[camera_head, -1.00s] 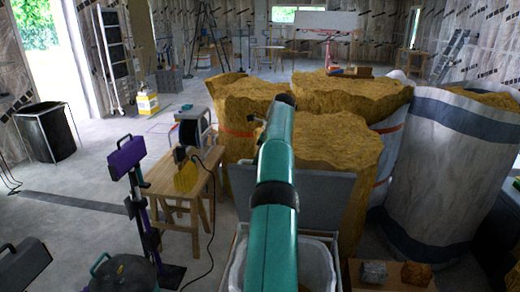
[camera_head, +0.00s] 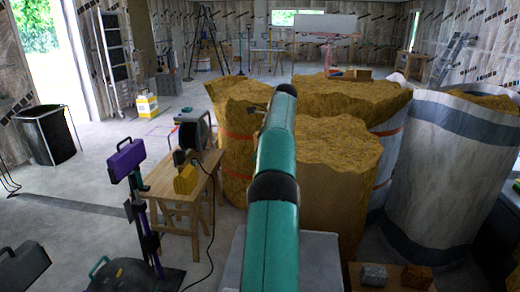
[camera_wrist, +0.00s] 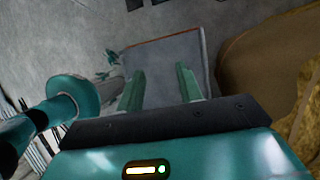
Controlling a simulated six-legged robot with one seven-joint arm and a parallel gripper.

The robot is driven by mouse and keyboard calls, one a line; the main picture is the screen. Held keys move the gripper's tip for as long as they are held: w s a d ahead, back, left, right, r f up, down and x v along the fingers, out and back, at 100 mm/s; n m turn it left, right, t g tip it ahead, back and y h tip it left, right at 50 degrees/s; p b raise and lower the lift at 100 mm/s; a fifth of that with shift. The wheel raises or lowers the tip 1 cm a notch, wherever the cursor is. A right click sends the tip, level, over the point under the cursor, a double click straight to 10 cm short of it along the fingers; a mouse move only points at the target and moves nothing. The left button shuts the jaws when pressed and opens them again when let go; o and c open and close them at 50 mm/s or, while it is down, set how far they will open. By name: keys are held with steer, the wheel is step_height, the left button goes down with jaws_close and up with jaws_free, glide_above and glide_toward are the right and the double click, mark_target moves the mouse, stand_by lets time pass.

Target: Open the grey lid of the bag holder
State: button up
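The grey lid (camera_head: 318,262) of the bag holder lies about flat over the holder at the bottom of the head view, partly hidden by my teal arm. No bag opening shows there. In the wrist view a grey panel with a thin brownish edge, which looks like the lid (camera_wrist: 188,52), lies beyond my fingertips. My gripper (camera_wrist: 159,69) is open, with its two green fingers apart and nothing between them. Whether the fingers touch the panel is unclear.
Large sacks of yellow-brown material (camera_head: 335,145) stand right behind the holder, and a tall white sack (camera_head: 445,170) stands to the right. A wooden trestle (camera_head: 180,190) with tools and a purple tool stand (camera_head: 125,160) are on the left.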

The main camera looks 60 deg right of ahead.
steer(key=s+a+r, duration=0.6)
steer(key=a+r, duration=0.1)
steer(key=a, duration=0.3)
stand_by(0.8)
